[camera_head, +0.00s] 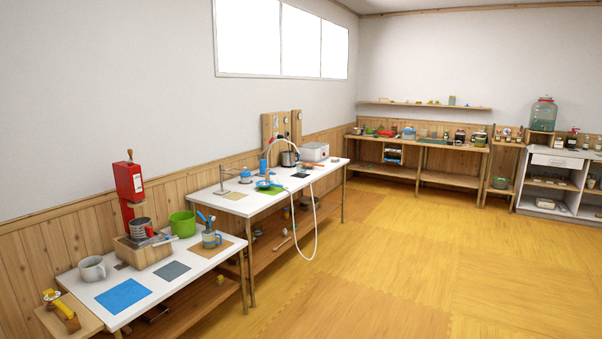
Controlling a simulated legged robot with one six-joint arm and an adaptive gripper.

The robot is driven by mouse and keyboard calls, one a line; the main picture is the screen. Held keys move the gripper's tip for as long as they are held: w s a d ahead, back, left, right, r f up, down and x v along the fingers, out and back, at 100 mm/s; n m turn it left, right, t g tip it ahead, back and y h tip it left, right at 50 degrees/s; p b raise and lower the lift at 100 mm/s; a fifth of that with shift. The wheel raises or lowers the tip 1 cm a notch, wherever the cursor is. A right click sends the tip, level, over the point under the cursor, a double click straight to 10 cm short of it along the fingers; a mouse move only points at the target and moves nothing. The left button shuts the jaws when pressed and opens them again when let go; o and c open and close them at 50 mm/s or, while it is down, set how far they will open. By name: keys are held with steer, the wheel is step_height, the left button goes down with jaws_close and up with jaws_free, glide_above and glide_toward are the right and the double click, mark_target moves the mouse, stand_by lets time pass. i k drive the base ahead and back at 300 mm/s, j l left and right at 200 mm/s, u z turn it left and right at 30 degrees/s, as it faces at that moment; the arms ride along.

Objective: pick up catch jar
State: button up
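I cannot tell which vessel is the catch jar. A large greenish glass jar (543,115) with a reddish lid stands upright on the far right counter. Small jars and bottles (507,134) stand on the narrow stand left of it, too small to tell apart. A dark-topped bottle (572,139) stands on the counter right of the large jar. My gripper is not in view.
The yellow floor (430,260) is clear between me and the far counters. A white table (262,204) and a nearer white table (85,277) line the left wall. A white hose (316,220) hangs over the farther table's edge. A wooden bench (415,143) runs along the back.

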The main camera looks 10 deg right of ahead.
mark_target(301, 167)
steer(key=i+l+z, duration=0.3)
steer(key=i, duration=0.5)
steer(key=i+z, duration=0.3)
steer(key=i, duration=3.8)
steer(key=i+u, duration=0.15)
steer(key=i, duration=0.4)
steer(key=i+l+u, duration=0.2)
steer(key=i, duration=0.35)
steer(key=i+u, duration=0.15)
steer(key=i, duration=0.4)
steer(key=i+l+u, duration=0.5)
steer(key=i, duration=0.2)
